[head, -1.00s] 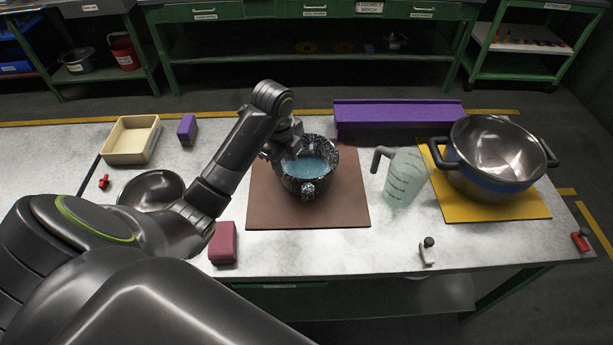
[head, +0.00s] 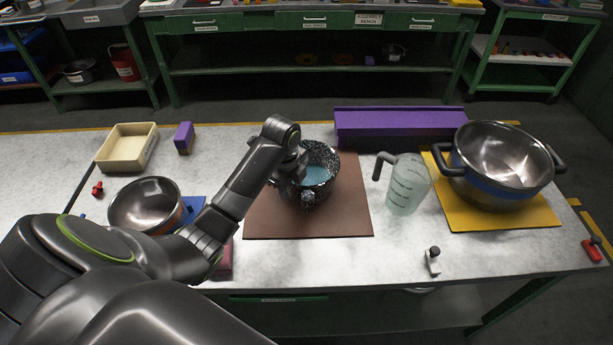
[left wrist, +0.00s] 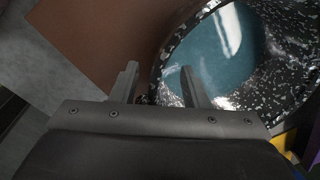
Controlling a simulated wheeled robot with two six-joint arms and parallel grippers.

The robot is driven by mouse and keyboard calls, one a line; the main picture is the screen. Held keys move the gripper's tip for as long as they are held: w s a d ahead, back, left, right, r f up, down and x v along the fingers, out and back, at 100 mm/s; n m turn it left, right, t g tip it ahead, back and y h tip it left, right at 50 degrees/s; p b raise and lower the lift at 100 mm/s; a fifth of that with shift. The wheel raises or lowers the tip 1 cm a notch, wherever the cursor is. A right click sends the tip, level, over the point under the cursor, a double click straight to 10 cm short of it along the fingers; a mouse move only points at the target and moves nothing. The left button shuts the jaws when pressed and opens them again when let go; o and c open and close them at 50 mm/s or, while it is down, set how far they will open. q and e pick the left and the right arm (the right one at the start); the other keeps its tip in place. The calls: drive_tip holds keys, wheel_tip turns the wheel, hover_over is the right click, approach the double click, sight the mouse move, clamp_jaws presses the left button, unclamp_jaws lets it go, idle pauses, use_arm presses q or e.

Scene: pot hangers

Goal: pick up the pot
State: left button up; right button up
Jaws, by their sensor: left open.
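A black-and-white speckled pot (head: 322,155) with a blue interior stands on the brown mat (head: 352,215). A knob or handle shows on its near side. My left gripper (head: 297,170) is open at the pot's left rim. In the left wrist view, my left gripper (left wrist: 159,70) has one finger outside the speckled pot (left wrist: 293,75), over the mat, and the other over its interior. The rim passes between them; I cannot tell whether they touch it. My left wrist hides part of the pot in the head view. My right gripper is not in view.
A steel pot (head: 492,150) with two black handles stands on a yellow mat (head: 470,218) at right. A measuring jug (head: 408,185) stands between the pots.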

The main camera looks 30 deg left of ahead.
use_arm(q)
clamp_jaws()
idle(1.3)
drive_tip(key=shift+w+r, duration=0.1)
drive_tip(key=shift+w, duration=0.05)
